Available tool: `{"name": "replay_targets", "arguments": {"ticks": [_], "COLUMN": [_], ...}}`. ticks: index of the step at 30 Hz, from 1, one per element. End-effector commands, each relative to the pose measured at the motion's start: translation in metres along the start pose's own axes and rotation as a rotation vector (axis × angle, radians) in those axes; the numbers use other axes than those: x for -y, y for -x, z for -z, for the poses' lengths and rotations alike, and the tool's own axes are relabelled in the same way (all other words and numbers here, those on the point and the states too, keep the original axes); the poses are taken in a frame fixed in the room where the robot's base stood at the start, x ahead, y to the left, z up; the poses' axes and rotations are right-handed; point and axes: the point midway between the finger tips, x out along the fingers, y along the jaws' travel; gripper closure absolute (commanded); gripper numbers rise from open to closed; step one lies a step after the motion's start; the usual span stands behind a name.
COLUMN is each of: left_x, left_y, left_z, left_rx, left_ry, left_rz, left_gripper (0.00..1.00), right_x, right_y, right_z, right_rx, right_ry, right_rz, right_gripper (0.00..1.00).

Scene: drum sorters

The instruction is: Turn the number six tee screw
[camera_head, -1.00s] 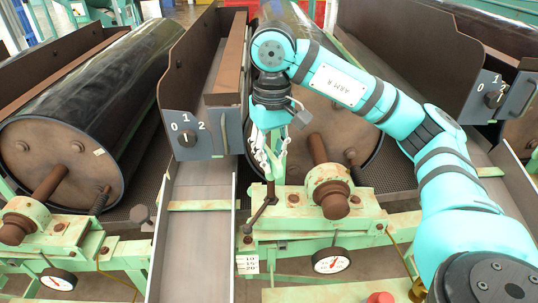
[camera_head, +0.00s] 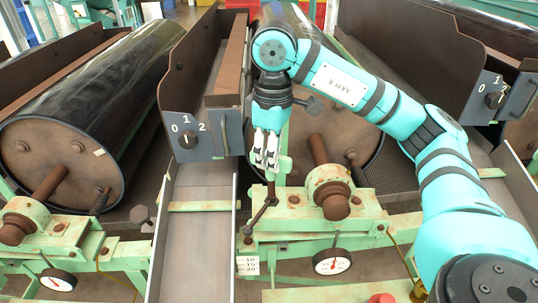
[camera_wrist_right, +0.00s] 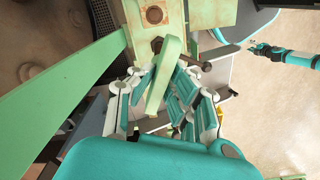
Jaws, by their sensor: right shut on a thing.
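The tee screw is a dark brown upright rod (camera_head: 271,190) with a slanting brown crank handle (camera_head: 258,218) low beside it, in front of the middle drum. A light green flat bar (camera_wrist_right: 165,78) stands at its top. My right gripper (camera_head: 266,165) points down over it. In the right wrist view its fingers (camera_wrist_right: 160,95) lie on both sides of the green bar and are shut on it. The fingers hide part of the bar. My left gripper does not show in the head view.
A brown bearing knob (camera_head: 335,206) stands right of the screw. A dial gauge (camera_head: 332,262) and a scale plate (camera_head: 248,265) are below. A switch panel (camera_head: 190,133) is at left. In the wrist view, a small teal arm (camera_wrist_right: 285,54) shows; I cannot tell whose.

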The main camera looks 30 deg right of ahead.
Motion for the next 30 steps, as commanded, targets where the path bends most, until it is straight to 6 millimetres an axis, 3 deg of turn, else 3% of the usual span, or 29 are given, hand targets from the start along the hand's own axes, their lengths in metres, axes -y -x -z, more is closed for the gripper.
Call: {"name": "replay_targets", "arguments": {"ticks": [17,18,22,30], "left_x": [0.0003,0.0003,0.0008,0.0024], "left_y": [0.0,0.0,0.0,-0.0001], "left_z": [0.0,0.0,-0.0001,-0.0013], "left_rx": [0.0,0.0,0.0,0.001], "left_ry": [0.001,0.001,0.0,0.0], "left_rz": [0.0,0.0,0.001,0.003], "left_gripper": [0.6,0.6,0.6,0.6], "right_x": [-0.003,-0.003,-0.0023,-0.0011], "right_y": [0.0002,0.0002,0.0002,0.0007], "right_z": [-0.003,-0.003,-0.0023,-0.0012], "right_rx": [0.009,0.009,0.007,0.004], "right_ry": [0.022,0.022,0.023,0.026], "right_rz": [-0.006,-0.006,-0.004,-0.002], "right_gripper": [1.0,0.82,0.65,0.64]}}
